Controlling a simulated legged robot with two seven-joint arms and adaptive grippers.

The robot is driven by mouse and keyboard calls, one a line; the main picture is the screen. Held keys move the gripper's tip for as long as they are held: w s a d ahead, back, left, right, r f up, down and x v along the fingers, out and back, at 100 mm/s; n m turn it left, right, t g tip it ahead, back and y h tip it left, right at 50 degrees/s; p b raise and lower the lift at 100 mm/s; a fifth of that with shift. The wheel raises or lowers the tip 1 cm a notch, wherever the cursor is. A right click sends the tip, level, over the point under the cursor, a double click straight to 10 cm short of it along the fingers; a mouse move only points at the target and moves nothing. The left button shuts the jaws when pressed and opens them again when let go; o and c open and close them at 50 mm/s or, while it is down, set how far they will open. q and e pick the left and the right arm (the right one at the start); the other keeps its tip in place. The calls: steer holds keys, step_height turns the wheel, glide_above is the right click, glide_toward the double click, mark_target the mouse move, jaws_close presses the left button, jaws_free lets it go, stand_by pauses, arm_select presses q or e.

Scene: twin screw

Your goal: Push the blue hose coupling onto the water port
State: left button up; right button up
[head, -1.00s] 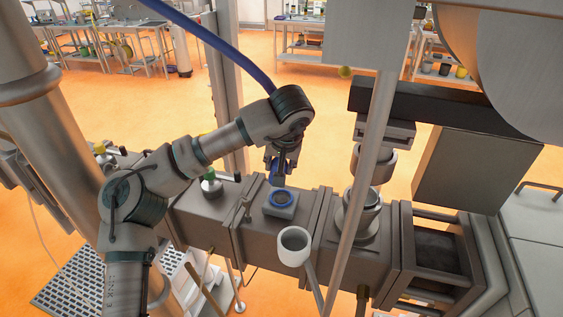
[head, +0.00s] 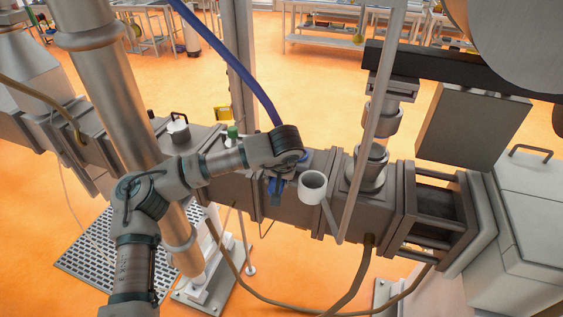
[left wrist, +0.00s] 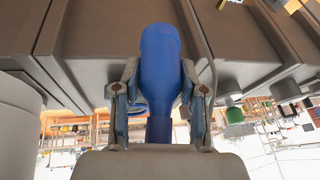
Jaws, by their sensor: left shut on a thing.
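My left gripper (head: 276,193) is at the near side of the grey barrel, just left of the white cup. Its fingers are closed around the blue hose coupling (left wrist: 160,50), which stands lengthwise between them in the left wrist view. In the head view the coupling is mostly hidden by the gripper and wrist. The blue-ringed port on top of the barrel is largely covered by my wrist in the head view, and I cannot tell the gap between it and the coupling. My right gripper is not in view.
A white cup (head: 312,186) on a stem stands close right of the gripper. A thin upright pole (head: 374,110) and a metal fitting (head: 367,170) are further right. A blue hose (head: 235,65) runs down behind my wrist. A green-topped fitting (head: 232,132) is left.

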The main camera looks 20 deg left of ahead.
arm_select(q)
steer(key=s+f, duration=0.5)
steer(key=f, duration=0.5)
steer(key=s+a+f+m, duration=0.1)
steer(key=s+f, duration=0.3)
steer(key=f, duration=0.6)
steer(key=shift+s+a+f, duration=0.25)
steer(key=shift+s+f, duration=0.05)
steer(key=shift+s, duration=0.05)
steer(key=shift+a, duration=0.1)
